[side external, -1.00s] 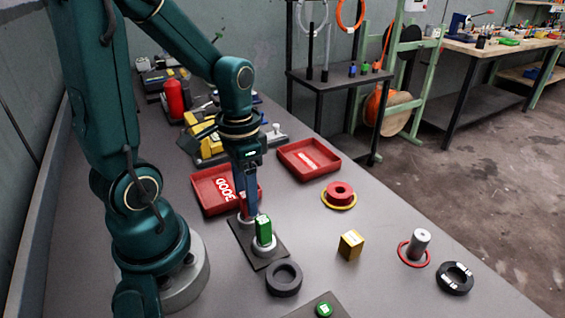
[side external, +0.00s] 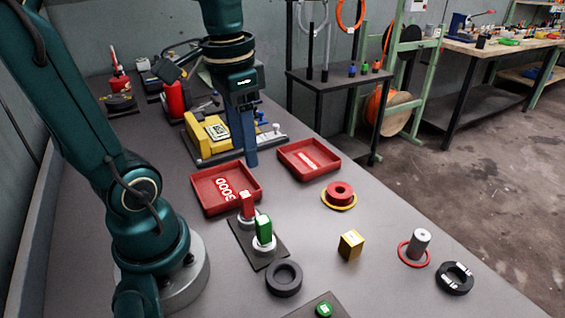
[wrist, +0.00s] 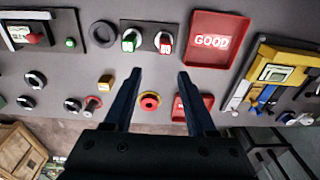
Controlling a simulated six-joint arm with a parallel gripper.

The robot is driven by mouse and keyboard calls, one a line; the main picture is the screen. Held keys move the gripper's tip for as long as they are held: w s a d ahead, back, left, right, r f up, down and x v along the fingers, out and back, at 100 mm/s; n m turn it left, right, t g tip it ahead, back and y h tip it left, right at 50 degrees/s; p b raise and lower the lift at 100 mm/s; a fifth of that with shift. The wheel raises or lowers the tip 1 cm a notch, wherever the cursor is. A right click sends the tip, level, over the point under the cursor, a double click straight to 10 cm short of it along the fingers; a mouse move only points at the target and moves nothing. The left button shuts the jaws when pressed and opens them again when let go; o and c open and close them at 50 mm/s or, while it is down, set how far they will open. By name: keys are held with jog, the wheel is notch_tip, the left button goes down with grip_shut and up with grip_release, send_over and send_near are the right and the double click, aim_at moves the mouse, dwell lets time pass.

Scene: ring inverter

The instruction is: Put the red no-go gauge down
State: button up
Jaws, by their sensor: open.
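The red no-go gauge (side external: 247,203) stands upright in the dark two-place stand (side external: 242,238), in the place behind the green gauge (side external: 264,229). In the wrist view the red gauge (wrist: 166,43) sits right of the green gauge (wrist: 129,41). My gripper (side external: 251,160) is open and empty, its fingers pointing down. It is raised behind the stand, near the two red trays, apart from the red gauge. In the wrist view the gap between its fingertips (wrist: 159,74) holds nothing.
The red GOOD tray (side external: 207,206) lies behind the stand, with a second red tray (side external: 326,172) to its right. A yellow device (side external: 208,140) stands farther back. A black ring (side external: 284,279) and a yellow block (side external: 350,245) lie nearby. The table's right foreground holds more rings.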

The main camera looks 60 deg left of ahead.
jog(key=s+d+f+t, duration=0.1)
jog(key=d+t, duration=0.3)
jog(key=d, duration=0.2)
jog(key=shift+d+f+t, duration=0.15)
jog(key=shift+f+t, duration=0.1)
jog(key=shift+t, duration=0.05)
